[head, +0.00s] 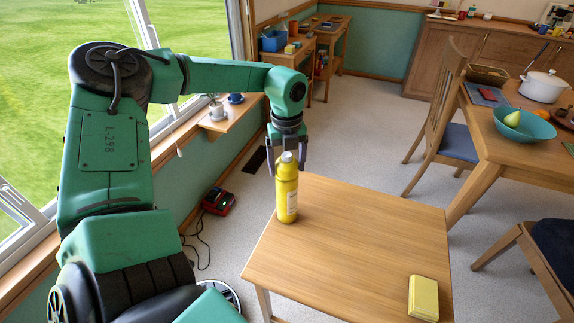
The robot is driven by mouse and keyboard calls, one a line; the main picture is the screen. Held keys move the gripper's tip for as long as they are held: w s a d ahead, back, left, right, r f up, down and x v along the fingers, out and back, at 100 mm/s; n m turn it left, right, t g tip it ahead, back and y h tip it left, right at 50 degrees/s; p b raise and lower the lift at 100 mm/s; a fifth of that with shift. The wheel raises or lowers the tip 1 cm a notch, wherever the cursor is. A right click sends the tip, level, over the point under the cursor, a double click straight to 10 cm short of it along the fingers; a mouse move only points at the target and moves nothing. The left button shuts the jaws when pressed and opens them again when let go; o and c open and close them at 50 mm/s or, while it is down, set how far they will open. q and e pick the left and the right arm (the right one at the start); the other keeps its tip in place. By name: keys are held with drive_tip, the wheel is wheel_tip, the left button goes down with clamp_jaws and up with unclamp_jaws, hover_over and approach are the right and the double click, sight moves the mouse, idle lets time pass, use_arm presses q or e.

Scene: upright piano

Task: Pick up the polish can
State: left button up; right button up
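The polish can (286,196) is a yellow bottle-shaped container with a pale label and a grey-white cap. It stands upright near the far left corner of the small wooden table (350,240). My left gripper (287,168) points down over the can. Its two dark fingers are spread apart, one on each side of the cap, with a visible gap to the cap. My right gripper is not in view.
A yellow block (423,298) lies near the table's front right corner; the tabletop between is clear. A dining table at right bears a white pot (541,86) and a teal bowl (524,124). A wooden chair (440,125) stands beside it. A red device (218,201) lies on the floor.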

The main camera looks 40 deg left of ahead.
use_arm(q)
clamp_jaws()
drive_tip(key=shift+r, duration=0.1)
